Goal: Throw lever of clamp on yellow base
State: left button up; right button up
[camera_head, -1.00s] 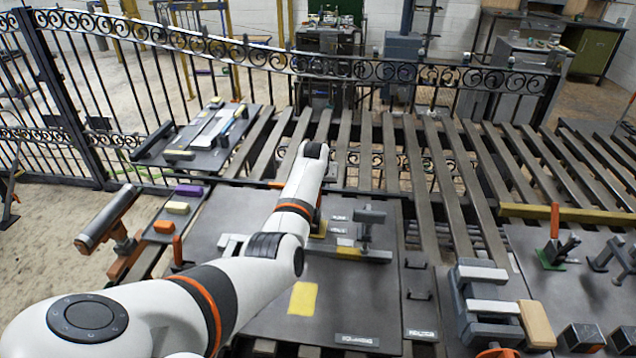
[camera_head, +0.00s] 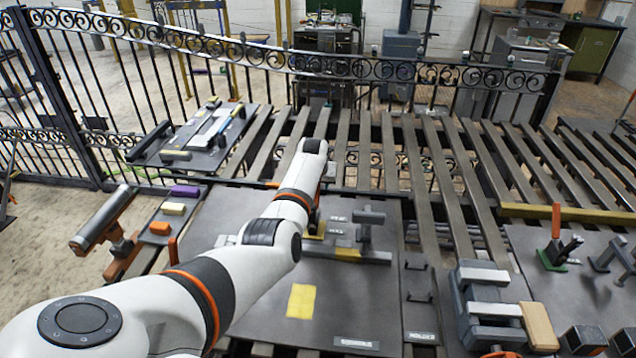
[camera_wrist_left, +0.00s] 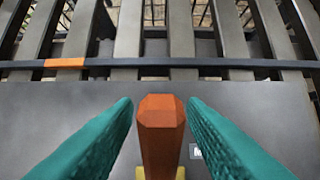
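An orange-red lever (camera_wrist_left: 161,130) stands between the two teal fingers of my left gripper (camera_wrist_left: 160,105) in the left wrist view. The fingers are apart, one on each side, with a thin gap on the left; contact on the right is unclear. Bits of a yellow base (camera_wrist_left: 180,173) show at the bottom edge below the lever. In the head view, the yellow base (camera_head: 320,231) is mostly hidden behind my left arm, on the dark plate (camera_head: 255,305). The rest of the clamp is hidden there. My right gripper is not in view.
A grey bracket (camera_head: 366,225) stands just right of the yellow base. A yellow patch (camera_head: 301,300) lies on the plate's front. Another clamp with a red lever and green base (camera_head: 553,262) stands at the right. A grey block fixture (camera_head: 485,300) is nearer. Slats and a gate lie behind.

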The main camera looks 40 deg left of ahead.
pick_arm(q)
jog(key=shift+r, duration=0.2)
jog(key=shift+s+d+r, duration=0.15)
jog(key=shift+s+r, duration=0.15)
jog(key=shift+r, duration=0.35)
jog(key=v, duration=1)
jog(key=shift+s, duration=0.15)
jog(key=shift+d, duration=0.1)
